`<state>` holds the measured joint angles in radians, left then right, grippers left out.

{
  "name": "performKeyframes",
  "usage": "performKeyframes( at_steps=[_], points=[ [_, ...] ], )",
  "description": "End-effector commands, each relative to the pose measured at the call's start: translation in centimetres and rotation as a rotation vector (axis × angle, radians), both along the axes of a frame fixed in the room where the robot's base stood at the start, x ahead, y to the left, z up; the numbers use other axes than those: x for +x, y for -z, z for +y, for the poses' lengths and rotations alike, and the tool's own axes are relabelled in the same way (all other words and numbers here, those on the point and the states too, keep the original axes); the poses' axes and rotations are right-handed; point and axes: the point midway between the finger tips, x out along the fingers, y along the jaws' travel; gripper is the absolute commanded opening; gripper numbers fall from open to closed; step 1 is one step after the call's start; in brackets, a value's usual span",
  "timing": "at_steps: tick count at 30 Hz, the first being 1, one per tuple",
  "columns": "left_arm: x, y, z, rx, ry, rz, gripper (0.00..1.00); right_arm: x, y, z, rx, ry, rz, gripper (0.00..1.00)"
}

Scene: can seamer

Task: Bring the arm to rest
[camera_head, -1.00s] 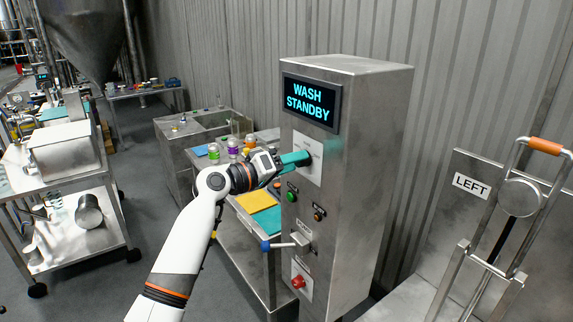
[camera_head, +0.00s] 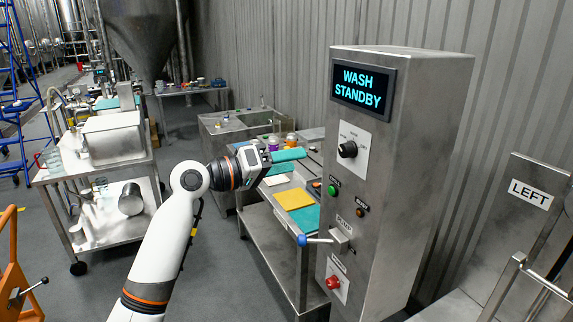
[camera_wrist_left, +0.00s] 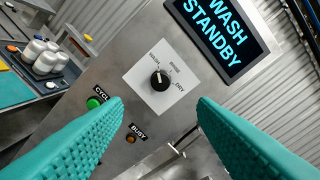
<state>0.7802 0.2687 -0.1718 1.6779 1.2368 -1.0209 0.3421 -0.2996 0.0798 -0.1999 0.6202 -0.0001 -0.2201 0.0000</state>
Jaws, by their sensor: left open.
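My left gripper (camera_head: 289,161) is in front of and to the left of the steel control cabinet (camera_head: 400,190), apart from it. In the left wrist view its two teal fingers (camera_wrist_left: 160,135) are spread wide with nothing between them. Beyond them is the black selector knob (camera_wrist_left: 160,80) on its white plate, free of the fingers. The knob also shows in the head view (camera_head: 348,149). The cabinet's display (camera_head: 362,87) reads "WASH STANDBY". My right gripper is not in view.
Below the display are a green button (camera_head: 332,190), a lever with a blue knob (camera_head: 303,240) and a red button (camera_head: 333,283). A steel table with cloths (camera_head: 294,199) stands behind my gripper. A cart (camera_head: 112,140) stands at left, with open floor between.

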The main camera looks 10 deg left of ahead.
Motion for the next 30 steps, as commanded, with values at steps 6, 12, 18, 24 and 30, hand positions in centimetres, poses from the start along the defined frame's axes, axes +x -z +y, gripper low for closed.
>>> performKeyframes(
  at_steps=[6, 12, 18, 24, 30],
  points=[
    [0.4, 0.8, 0.1, 0.003, -0.011, 0.012, 0.53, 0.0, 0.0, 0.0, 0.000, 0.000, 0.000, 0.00],
    [3.4, 9.7, 1.8, 0.044, -0.131, 0.121, 0.53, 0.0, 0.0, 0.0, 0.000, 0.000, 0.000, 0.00],
    [4.6, 24.9, 4.6, 0.168, -0.293, 0.276, 0.53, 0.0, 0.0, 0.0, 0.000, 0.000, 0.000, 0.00],
    [1.2, 39.7, 7.2, 0.343, -0.398, 0.411, 0.53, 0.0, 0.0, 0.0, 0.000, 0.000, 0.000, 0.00],
    [-6.0, 53.2, 9.5, 0.547, -0.435, 0.528, 0.53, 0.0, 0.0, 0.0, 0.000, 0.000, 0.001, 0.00]
  ],
)
